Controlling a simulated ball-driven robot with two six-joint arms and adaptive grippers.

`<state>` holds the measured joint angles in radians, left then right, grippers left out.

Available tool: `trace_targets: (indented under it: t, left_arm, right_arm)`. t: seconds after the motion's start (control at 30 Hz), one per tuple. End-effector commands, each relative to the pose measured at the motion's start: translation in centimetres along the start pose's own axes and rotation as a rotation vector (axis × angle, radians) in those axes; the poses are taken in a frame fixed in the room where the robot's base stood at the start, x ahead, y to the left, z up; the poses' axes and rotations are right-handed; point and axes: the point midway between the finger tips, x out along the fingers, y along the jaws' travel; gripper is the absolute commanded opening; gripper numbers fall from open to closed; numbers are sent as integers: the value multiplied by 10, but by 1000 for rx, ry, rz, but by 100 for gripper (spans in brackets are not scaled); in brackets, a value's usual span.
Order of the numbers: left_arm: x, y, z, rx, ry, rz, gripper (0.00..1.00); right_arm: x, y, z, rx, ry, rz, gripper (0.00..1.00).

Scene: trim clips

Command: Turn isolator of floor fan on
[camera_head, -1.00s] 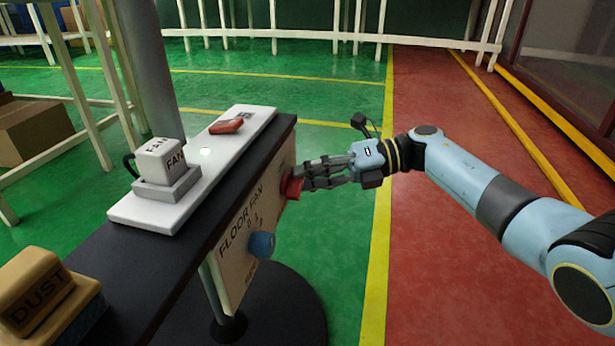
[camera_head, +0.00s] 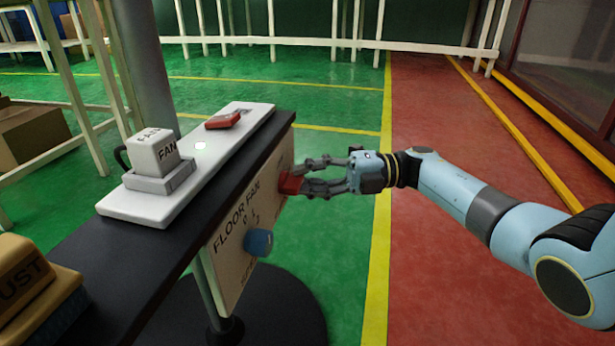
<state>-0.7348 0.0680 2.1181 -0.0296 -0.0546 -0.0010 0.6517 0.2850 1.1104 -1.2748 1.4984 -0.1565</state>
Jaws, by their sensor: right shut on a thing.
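The floor fan panel (camera_head: 228,262) is a pale upright board on the side of the dark bench, lettered FLOOR FAN. A red isolator knob (camera_head: 290,183) sticks out near its far end. A blue knob (camera_head: 258,242) with marks around it sits nearer. My right gripper (camera_head: 300,184) comes in from the right and is shut on the red isolator knob; its fingers lie on both sides of it. The isolator's markings are hidden or too small to read. My left gripper is not in view.
On the bench top (camera_head: 128,250) lies a white board (camera_head: 135,207) with a white FAN block (camera_head: 154,153) and a red rocker (camera_head: 223,120). A yellow DUST block (camera_head: 22,275) stands at the near left. A grey post (camera_head: 150,75) rises behind. The floor right of the panel is clear.

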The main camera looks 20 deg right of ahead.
Motion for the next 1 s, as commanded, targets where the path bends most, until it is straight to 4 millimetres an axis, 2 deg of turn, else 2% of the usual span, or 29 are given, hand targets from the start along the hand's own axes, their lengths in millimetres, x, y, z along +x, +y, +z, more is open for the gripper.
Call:
trace_targets:
  t: [0.33,0.37,0.5,0.53,0.83,1.0]
  left_arm:
    - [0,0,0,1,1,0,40]
    - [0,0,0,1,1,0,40]
    - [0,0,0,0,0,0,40]
    - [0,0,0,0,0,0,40]
    - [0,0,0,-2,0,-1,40]
    - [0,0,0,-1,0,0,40]
  right_arm:
    - [-1,-1,0,6,-2,-2,0]
    - [-1,-1,0,5,-2,-2,19]
    - [0,-1,0,4,-1,-1,37]
    - [0,-1,0,4,-1,-1,38]
    - [-4,-1,0,3,-1,-1,38]
    - [-29,-1,0,2,-1,-4,38]
